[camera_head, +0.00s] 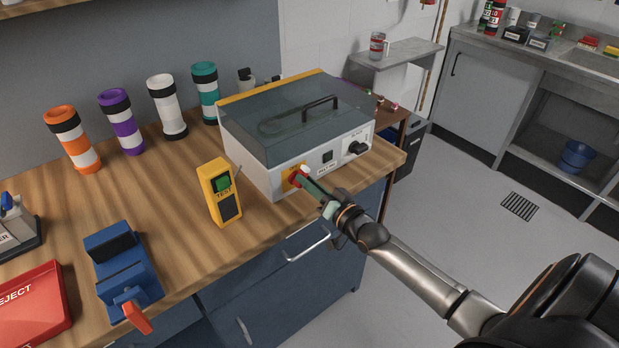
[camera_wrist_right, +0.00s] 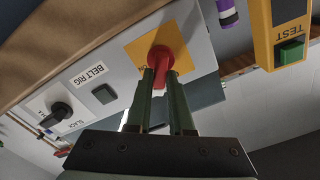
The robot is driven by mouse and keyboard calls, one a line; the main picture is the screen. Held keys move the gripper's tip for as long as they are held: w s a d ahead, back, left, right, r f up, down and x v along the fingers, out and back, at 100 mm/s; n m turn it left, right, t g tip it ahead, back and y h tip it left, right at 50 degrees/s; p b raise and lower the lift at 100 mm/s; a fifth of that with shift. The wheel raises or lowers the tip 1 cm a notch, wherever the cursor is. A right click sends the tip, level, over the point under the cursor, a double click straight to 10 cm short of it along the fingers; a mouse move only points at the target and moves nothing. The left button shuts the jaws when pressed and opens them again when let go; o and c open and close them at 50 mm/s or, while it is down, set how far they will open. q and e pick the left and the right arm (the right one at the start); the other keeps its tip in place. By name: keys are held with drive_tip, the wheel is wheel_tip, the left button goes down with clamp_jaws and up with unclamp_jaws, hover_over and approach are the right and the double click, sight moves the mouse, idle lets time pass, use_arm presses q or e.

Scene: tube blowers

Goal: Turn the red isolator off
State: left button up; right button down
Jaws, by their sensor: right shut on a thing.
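The red isolator (camera_wrist_right: 160,57) is a red rotary handle on a yellow plate, on the front panel of the grey belt rig box (camera_head: 258,165). My right gripper (camera_wrist_right: 162,75) is shut on the red handle, with one green finger on each side of it. In the head view the right gripper (camera_head: 303,180) reaches the isolator from the front right and covers much of it; yellow plate edges show around it. The handle's exact angle is hard to tell. My left gripper is not in view.
A dark knob (camera_head: 357,148) and a dark square switch (camera_head: 327,156) sit on the same panel. A yellow tester (camera_head: 219,190) stands close left of the box. A blue vise (camera_head: 121,265) and red reject tray (camera_head: 32,305) are at the front left. Several coloured tubes (camera_head: 166,105) stand behind.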

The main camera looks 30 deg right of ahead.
drive_tip(key=n+p, duration=0.1)
drive_tip(key=n, duration=0.2)
drive_tip(key=shift+a+r, duration=0.1)
drive_tip(key=shift+a, duration=0.1)
drive_tip(key=shift+a+n+p, duration=0.15)
drive_tip(key=shift+n+p, duration=0.4)
drive_tip(key=shift+n, duration=1.15)
drive_tip(key=c, duration=0.8)
unclamp_jaws()
drive_tip(key=s, duration=1.2)
drive_tip(key=shift+s+d+b, duration=0.3)
drive_tip(key=shift+d+b, duration=0.1)
drive_tip(key=shift+d, duration=0.05)
